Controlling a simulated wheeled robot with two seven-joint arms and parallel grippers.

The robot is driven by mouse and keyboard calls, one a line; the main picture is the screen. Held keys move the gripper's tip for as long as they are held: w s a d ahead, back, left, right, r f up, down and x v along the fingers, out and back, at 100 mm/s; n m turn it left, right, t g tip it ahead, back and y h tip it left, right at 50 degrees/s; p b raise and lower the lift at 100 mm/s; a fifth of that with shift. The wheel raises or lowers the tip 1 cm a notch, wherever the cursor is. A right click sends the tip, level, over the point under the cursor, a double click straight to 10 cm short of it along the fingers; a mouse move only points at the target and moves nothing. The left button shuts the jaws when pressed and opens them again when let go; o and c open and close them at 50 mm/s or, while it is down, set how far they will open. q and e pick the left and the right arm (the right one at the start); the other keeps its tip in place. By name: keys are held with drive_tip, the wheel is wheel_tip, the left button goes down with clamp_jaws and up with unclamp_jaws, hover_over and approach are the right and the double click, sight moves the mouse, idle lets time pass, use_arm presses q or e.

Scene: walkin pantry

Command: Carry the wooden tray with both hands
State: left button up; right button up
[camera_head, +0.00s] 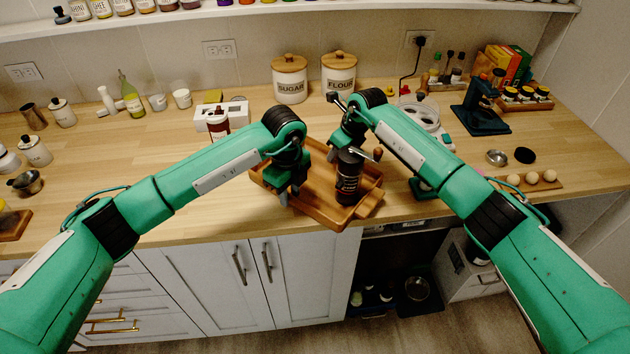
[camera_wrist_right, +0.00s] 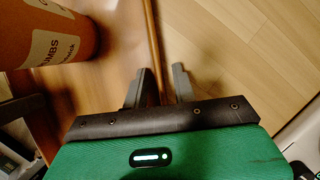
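The wooden tray (camera_head: 314,207) lies on the counter near its front edge.
A brown labelled jar (camera_wrist_right: 45,30) is close to the right gripper. Sugar (camera_head: 290,80) and flour (camera_head: 339,76) canisters stand behind the tray. A dark blue stand (camera_head: 483,108) and a small egg board (camera_head: 533,181) are to the right. Counter left of the tray is mostly clear.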

drive_tip(key=shift+r, duration=0.1)
use_arm(q)
wheel_tip(320, 180, up, 11)
drive_tip(key=shift+r, duration=0.15)
use_arm(e)
drive_tip(key=v, duration=1.1)
drive_tip(key=shift+s+d+r, duration=0.15)
drive_tip(key=shift+s+r, duration=0.05)
drive_tip(key=shift+r, duration=0.15)
